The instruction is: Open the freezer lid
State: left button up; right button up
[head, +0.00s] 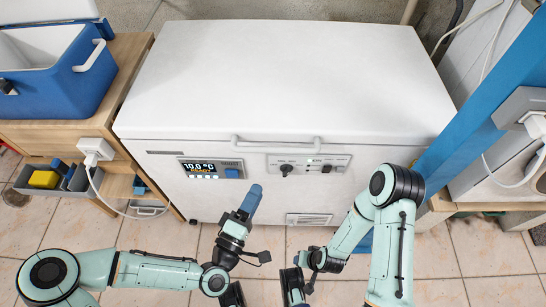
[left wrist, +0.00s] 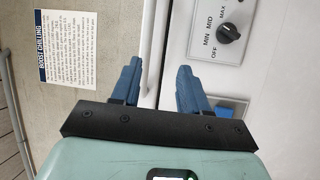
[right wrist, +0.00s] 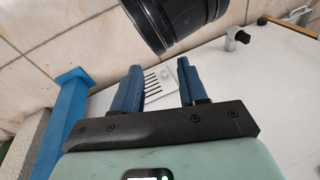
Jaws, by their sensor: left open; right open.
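The white chest freezer (head: 290,185) stands in the middle of the head view, its lid (head: 280,75) lying shut. A long white handle (head: 275,141) runs along the lid's front edge. My left gripper (head: 252,195) is open in front of the freezer, below the handle in the picture. In the left wrist view the handle (left wrist: 148,50) appears between the open fingers (left wrist: 158,80); contact cannot be told. My right gripper (head: 292,282) is open and empty, low in front of the freezer. In the right wrist view the freezer's vent (right wrist: 162,86) shows between its fingers (right wrist: 157,85).
A display (head: 210,169) and a knob panel (head: 308,164) are on the freezer's front. A wooden bench (head: 75,130) with a blue cooler (head: 55,85) stands at left. A blue post (head: 480,105) slants at right. Tiled floor (head: 150,235) lies in front.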

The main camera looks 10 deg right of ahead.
aim_at(275, 148)
pick_arm(q)
jog(key=shift+t, duration=0.4)
jog(key=x, duration=0.4)
jog(key=r+b+x, duration=0.1)
jog(key=x, duration=0.7)
jog(key=shift+w+d+r+b, duration=0.1)
jog(key=shift+r+b, duration=0.2)
jog(key=shift+b, duration=0.05)
jog(key=shift+w+d+r, duration=0.1)
jog(key=shift+w+d, duration=0.2)
jog(key=shift+w, duration=0.05)
pick_arm(e)
jog(key=shift+w+d+f, duration=0.3)
jog(key=shift+w+f, duration=0.05)
jog(key=shift+f, duration=0.25)
jog(key=shift+w+d+f, duration=0.3)
jog(key=shift+w+f, duration=0.05)
jog(key=shift+f, duration=0.25)
pick_arm(q)
grip_shut()
